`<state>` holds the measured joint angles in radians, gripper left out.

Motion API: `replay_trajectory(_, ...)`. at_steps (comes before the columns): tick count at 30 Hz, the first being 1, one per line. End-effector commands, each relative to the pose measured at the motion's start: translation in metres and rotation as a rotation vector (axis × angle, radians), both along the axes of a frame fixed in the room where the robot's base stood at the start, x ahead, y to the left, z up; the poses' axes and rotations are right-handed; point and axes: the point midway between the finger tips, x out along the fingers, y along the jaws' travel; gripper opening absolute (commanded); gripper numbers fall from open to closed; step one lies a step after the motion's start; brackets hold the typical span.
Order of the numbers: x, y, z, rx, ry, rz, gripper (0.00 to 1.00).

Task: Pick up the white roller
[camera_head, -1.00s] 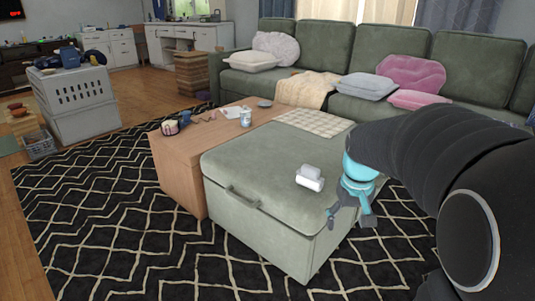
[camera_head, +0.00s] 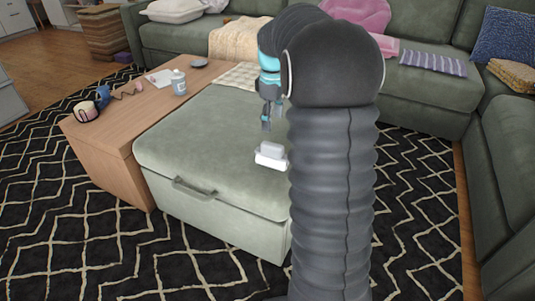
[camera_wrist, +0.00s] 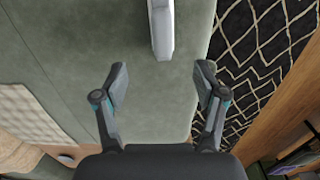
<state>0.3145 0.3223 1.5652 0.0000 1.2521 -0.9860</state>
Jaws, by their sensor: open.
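The white roller (camera_head: 270,157) lies on top of the green ottoman (camera_head: 213,127), near its right side. It is a pale block-like thing with a lighter lower part. In the wrist view the white roller (camera_wrist: 162,28) shows at the top edge, partly cut off, ahead of the fingertips and between their lines. My gripper (camera_head: 269,116) is above the ottoman, behind the roller in the head view, pointing down. In the wrist view my gripper (camera_wrist: 161,85) is open with nothing between its fingers. My arm hides the ottoman's right side in the head view.
A wooden table (camera_head: 130,122) adjoins the ottoman on the left, with a bottle (camera_head: 179,82), a mug (camera_head: 103,94) and small items. A checkered cloth (camera_head: 238,75) lies at the ottoman's back. The green sofa (camera_head: 425,92) stands behind. Patterned rug (camera_head: 75,220) surrounds the ottoman.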

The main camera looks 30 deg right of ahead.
Motion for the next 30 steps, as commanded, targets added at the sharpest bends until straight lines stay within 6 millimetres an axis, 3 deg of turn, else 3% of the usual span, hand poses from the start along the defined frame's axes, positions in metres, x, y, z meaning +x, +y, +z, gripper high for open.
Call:
replay_trajectory(5, 0.000, 0.002, -0.011, 0.001, 0.005, 0.035, 0.71)
replay_trajectory(15, -0.001, 0.000, -0.069, 0.001, 0.005, 0.029, 0.71)
replay_trajectory(25, -0.002, -0.001, -0.094, 0.001, 0.003, 0.027, 0.71)
replay_trajectory(30, -0.004, -0.001, -0.118, 0.001, 0.005, 0.026, 0.71)
